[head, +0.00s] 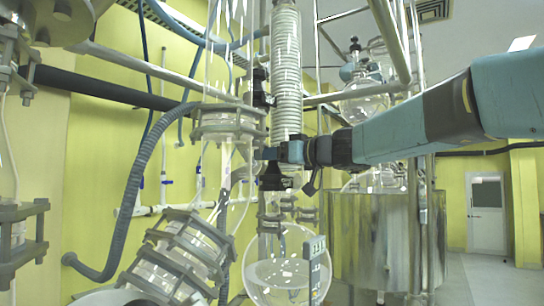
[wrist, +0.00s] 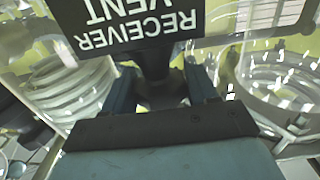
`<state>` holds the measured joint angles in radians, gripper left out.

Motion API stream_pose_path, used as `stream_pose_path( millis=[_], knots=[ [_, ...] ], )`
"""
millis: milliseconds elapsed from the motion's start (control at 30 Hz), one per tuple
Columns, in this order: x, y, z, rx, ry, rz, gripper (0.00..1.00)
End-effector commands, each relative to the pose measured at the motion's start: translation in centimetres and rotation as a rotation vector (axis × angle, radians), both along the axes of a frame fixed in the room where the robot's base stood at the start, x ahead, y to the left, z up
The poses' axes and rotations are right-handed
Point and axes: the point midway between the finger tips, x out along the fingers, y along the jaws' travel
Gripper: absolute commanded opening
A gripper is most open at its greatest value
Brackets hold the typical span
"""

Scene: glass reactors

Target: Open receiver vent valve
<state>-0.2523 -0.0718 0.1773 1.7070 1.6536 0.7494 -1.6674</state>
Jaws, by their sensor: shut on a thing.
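The receiver vent valve shows in the wrist view as a dark handle (wrist: 160,92) under a black plate lettered RECEIVER VENT (wrist: 140,22), upside down in the picture. My gripper (wrist: 162,82) has one finger on each side of this handle and is shut on it. In the head view my gripper (head: 268,154) reaches in from the right, at the foot of the coiled glass condenser (head: 287,80). The valve is mostly hidden behind the fingers there. How far the handle is turned cannot be told.
A round glass flask (head: 285,275) with clear liquid hangs below my gripper. Flanged glass sections (head: 228,122) stand close on the left, with a grey hose (head: 140,185). A large steel vessel (head: 375,240) stands behind. Open floor shows at the far right.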

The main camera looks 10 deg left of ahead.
Motion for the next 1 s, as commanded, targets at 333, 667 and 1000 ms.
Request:
stream_pose_path(
  millis=[333,667,1000],
  knots=[
    [0.12,-0.26,0.56,0.008,-0.005,0.257,0.31],
    [0.05,-0.37,0.64,0.009,-0.005,0.39,0.31],
    [0.03,-0.38,0.7,0.01,-0.006,0.389,0.7]
  ],
)
